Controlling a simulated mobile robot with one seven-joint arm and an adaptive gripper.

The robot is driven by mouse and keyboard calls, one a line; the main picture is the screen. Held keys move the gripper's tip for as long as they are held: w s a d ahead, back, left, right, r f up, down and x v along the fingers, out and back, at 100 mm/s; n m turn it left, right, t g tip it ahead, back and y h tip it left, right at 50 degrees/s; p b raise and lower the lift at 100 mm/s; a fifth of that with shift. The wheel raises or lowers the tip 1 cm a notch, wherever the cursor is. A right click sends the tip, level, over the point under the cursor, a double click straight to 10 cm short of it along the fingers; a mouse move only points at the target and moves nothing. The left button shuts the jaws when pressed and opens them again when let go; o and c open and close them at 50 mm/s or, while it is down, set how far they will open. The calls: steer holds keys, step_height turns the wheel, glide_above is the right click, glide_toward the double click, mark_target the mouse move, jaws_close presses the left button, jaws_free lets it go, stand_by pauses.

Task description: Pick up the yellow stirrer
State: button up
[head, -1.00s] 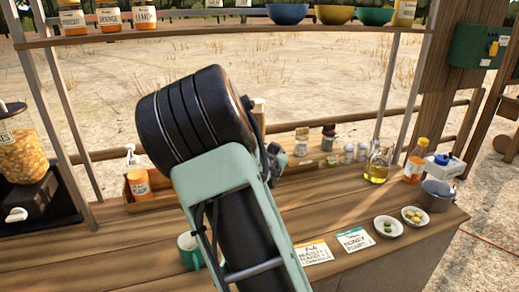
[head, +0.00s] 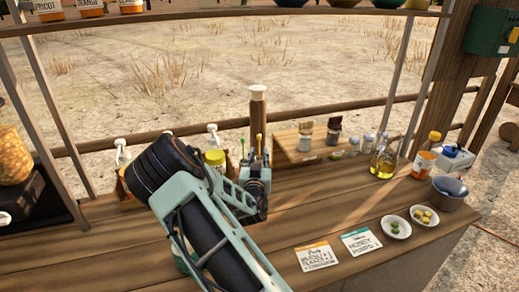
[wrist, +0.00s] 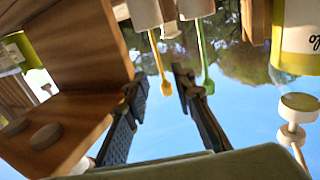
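The yellow stirrer (head: 259,143) stands upright among the items at the back of the counter, just beyond my gripper. In the wrist view, where the scene appears upside down, the yellow stirrer (wrist: 156,60) hangs from a pale holder, its wider end lying between my fingertips in the picture. A green stirrer (wrist: 203,55) is close on its right, outside the fingers. My gripper (wrist: 160,86) is open, with a gap on both sides of the yellow stirrer. In the head view my gripper (head: 258,176) partly hides the stirrers' lower parts.
A wooden tray (head: 293,143) with jars is right of my gripper. An oil bottle (head: 384,160) and small bowls stand farther right. The counter's front middle holds two cards (head: 316,256).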

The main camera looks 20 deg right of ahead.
steer(key=shift+p+x, duration=0.5)
steer(key=shift+x, duration=2.35)
steer(key=shift+a+f, duration=0.1)
steer(key=shift+f, duration=0.05)
jaws_close()
